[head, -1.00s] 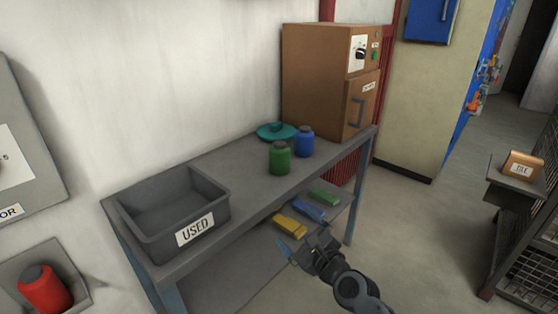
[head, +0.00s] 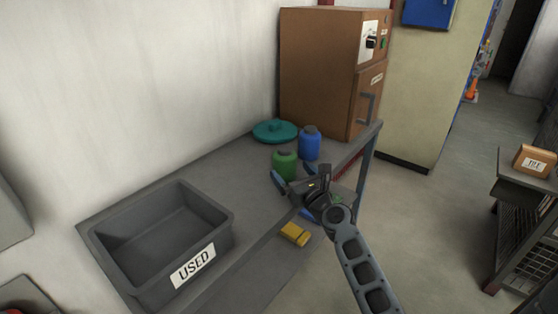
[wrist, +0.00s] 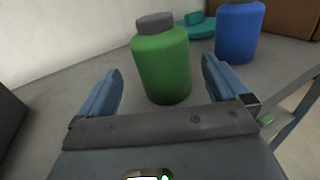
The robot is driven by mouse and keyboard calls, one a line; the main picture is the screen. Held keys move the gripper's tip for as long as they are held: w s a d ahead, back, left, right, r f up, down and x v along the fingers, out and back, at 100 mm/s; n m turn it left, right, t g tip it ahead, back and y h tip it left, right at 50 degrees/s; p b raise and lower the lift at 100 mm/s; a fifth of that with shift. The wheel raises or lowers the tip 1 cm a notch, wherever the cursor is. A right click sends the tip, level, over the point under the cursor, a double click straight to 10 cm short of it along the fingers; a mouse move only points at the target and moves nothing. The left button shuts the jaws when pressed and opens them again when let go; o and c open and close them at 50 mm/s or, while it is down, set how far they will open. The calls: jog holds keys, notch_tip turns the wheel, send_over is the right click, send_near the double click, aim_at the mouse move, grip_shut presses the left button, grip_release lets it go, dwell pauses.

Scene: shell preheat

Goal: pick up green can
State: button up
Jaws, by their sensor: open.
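The green can (head: 284,163), with a grey lid, stands upright on the grey table. In the wrist view the green can (wrist: 164,66) is straight ahead, just beyond and between the two blue fingers. My gripper (head: 292,182) is open and empty at the table's front side, close to the can. In the wrist view my gripper (wrist: 160,85) has its fingers spread wider than the can, one toward each side. I cannot tell whether either finger touches it.
A blue can (head: 310,145) stands close behind and right of the green can. A teal lidded dish (head: 274,131) is behind them, near a brown oven (head: 325,75). A grey bin marked USED (head: 222,236) is at left. Yellow (head: 295,233) blocks lie on the lower shelf.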

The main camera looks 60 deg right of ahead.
aim_at(282, 158)
jog(key=x, duration=0.7)
jog(key=shift+w+d+r, duration=0.15)
jog(key=shift+d+r, duration=0.1)
jog(key=shift+d, duration=0.05)
jog(key=c, duration=1.2)
